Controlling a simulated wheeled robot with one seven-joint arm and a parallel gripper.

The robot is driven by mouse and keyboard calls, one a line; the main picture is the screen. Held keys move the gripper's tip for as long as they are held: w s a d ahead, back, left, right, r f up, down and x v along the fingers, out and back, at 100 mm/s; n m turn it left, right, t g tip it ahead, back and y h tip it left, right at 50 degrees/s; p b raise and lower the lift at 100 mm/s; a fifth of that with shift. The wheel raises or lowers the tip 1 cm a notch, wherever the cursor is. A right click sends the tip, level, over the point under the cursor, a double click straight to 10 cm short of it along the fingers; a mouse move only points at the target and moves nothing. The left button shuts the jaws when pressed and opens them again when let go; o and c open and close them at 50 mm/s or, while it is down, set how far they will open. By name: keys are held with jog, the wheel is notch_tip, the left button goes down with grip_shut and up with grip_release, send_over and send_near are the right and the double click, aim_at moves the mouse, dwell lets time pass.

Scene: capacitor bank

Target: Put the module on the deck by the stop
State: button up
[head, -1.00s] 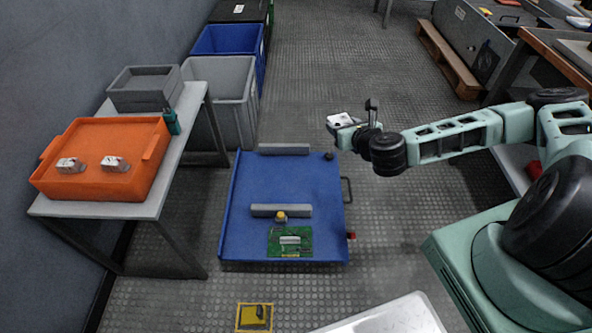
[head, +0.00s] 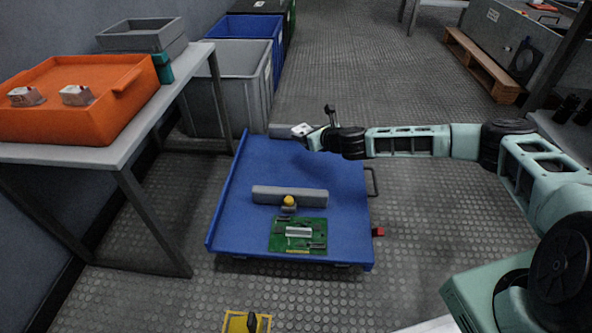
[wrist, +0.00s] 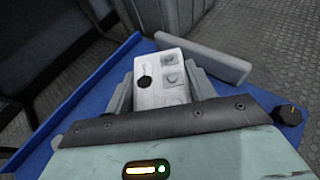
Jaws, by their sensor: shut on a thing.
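My gripper (head: 312,137) is shut on a small white module (head: 301,130), held in the air over the far right part of the blue deck (head: 225,215). In the wrist view the module (wrist: 160,83) sits between the fingers, with a dark round spot and several raised pads on its face. A grey bar, seemingly a stop (head: 290,195), lies across the middle of the deck. A second grey bar (head: 283,130) lies at the deck's far edge, partly hidden by my gripper; it also shows in the wrist view (wrist: 203,60).
An orange tray (head: 120,110) with two white modules stands on the left table. Grey (head: 235,95) and blue (head: 250,30) bins stand behind.

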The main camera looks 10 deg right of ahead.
aim_at(304, 163)
jog(key=shift+w+a+f+b, duration=0.25)
jog(key=shift+w+f+b, duration=0.15)
jog(key=shift+f, duration=0.35)
notch_tip(304, 163, down, 10)
jog(key=b, duration=0.6)
jog(key=shift+r, duration=0.2)
jog(key=shift+f, duration=0.15)
jog(key=o, duration=1.2)
